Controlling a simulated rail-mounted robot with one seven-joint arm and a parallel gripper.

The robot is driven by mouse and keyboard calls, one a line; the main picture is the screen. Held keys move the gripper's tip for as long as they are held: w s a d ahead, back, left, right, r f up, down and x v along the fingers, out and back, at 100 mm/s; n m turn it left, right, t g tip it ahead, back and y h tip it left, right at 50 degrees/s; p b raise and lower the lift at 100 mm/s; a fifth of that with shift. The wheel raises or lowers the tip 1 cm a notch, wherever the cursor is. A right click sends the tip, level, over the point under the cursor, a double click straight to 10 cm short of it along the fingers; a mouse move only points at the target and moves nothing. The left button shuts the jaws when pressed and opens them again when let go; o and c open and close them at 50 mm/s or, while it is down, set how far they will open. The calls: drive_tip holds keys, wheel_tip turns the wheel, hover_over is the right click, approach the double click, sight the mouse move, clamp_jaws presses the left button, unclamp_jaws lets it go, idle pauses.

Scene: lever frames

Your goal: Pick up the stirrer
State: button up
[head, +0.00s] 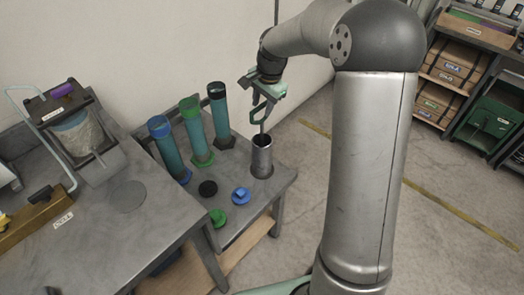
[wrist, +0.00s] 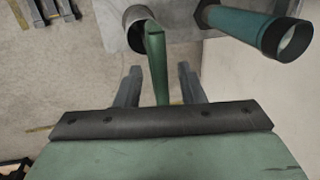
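The stirrer (head: 263,112) has a green handle and a thin shaft, and stands in a grey metal cylindrical cup (head: 262,160) near the right corner of the table. In the wrist view the green handle (wrist: 158,65) rises from the cup (wrist: 138,34) toward me. My gripper (head: 262,92) is above the cup at the handle. In the wrist view my gripper's two fingers (wrist: 160,82) are apart, with the handle between them and a visible gap on each side. The stirrer's lower end is hidden inside the cup.
Tall teal cylinders with blue (head: 160,127), green (head: 190,108) and black (head: 217,90) tops stand left of the cup. Blue (head: 241,195), green (head: 217,218) and black (head: 208,188) round pieces lie in front. A wall is behind; open floor lies right.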

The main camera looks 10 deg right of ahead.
drive_tip(key=shift+w+a+f, duration=0.1)
drive_tip(key=shift+f, duration=0.55)
clamp_jaws()
drive_tip(key=shift+r, duration=0.2)
wheel_tip(320, 180, up, 28)
drive_tip(key=p, duration=0.1)
drive_tip(key=shift+f, duration=0.15)
